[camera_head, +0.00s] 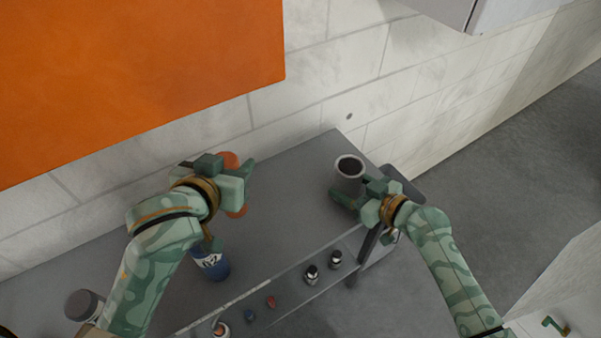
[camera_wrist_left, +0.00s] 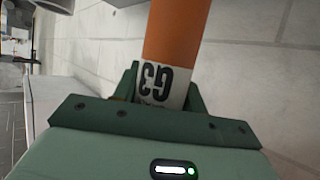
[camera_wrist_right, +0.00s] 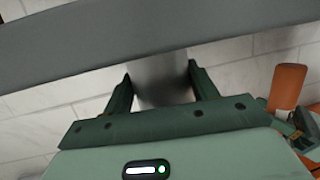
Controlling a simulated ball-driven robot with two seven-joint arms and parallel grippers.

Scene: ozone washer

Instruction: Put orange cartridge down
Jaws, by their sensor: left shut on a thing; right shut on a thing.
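The orange cartridge (camera_head: 229,160) is in my left gripper (camera_head: 240,184), above the grey bench (camera_head: 285,205) near the wall. In the left wrist view the cartridge (camera_wrist_left: 177,35) has a white band marked G3 between the fingers (camera_wrist_left: 163,92). Its lower end is partly hidden by the gripper in the head view. My right gripper (camera_head: 357,195) is shut on a grey cylinder (camera_head: 347,181) with a dark round opening on top. The cylinder (camera_wrist_right: 160,80) also shows between the fingers in the right wrist view, where the orange cartridge (camera_wrist_right: 287,86) stands at the right.
A blue canister (camera_head: 212,266) marked 02 stands below my left gripper. Another canister (camera_head: 84,304) is at the lower left. Several small knobs (camera_head: 311,275) line the bench front. An orange panel (camera_head: 130,70) hangs above the bench. Bare bench top lies between the grippers.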

